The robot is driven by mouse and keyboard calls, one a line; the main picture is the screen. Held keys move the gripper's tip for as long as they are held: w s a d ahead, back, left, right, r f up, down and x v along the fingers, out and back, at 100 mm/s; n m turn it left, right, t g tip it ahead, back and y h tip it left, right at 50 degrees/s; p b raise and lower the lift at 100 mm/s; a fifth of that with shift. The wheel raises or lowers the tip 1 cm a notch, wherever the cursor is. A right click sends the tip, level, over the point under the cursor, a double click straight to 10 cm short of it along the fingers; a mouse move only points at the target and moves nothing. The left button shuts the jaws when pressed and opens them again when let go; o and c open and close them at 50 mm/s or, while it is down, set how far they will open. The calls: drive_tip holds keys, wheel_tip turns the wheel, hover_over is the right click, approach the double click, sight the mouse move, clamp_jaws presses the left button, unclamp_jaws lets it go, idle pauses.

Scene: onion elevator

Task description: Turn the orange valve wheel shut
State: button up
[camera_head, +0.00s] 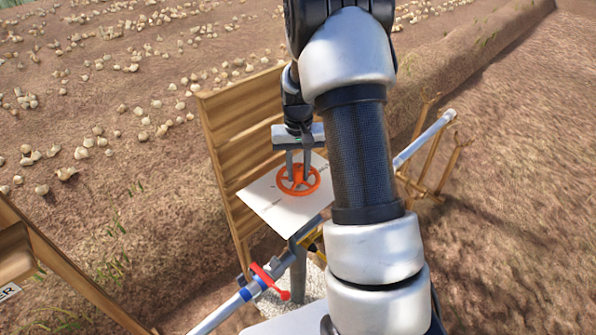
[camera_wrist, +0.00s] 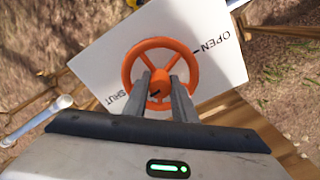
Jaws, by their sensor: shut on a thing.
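The orange valve wheel (camera_head: 284,186) lies flat over a white plate (camera_head: 262,196) in the head view. In the wrist view the wheel (camera_wrist: 128,70) shows its rim and spokes, and the plate (camera_wrist: 98,62) reads "SHUT" at the lower left and "OPEN" at the upper right. My gripper (camera_head: 298,178) reaches down onto the wheel from above. Its two fingers (camera_wrist: 161,92) come inside the rim and are shut on a part near the hub, probably a spoke. The fingers hide the wheel's near inner part and just what they grip.
A wooden board (camera_head: 222,150) stands behind the plate. Below the plate runs a pipe with a red lever (camera_head: 268,282). A grey-white pipe (camera_head: 424,140) rests on wooden forked stakes at the right. A wooden frame (camera_head: 60,262) stands at the lower left. Onions lie on the soil behind.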

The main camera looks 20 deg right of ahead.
sight(298, 168)
drive_tip(key=shift+m, duration=0.5)
drive_tip(key=o, duration=1)
drive_tip(key=shift+o, duration=0.2)
drive_tip(key=shift+r, duration=0.1)
wheel_tip(298, 168, up, 17)
drive_tip(key=p, duration=0.1)
drive_tip(key=shift+r, duration=0.2)
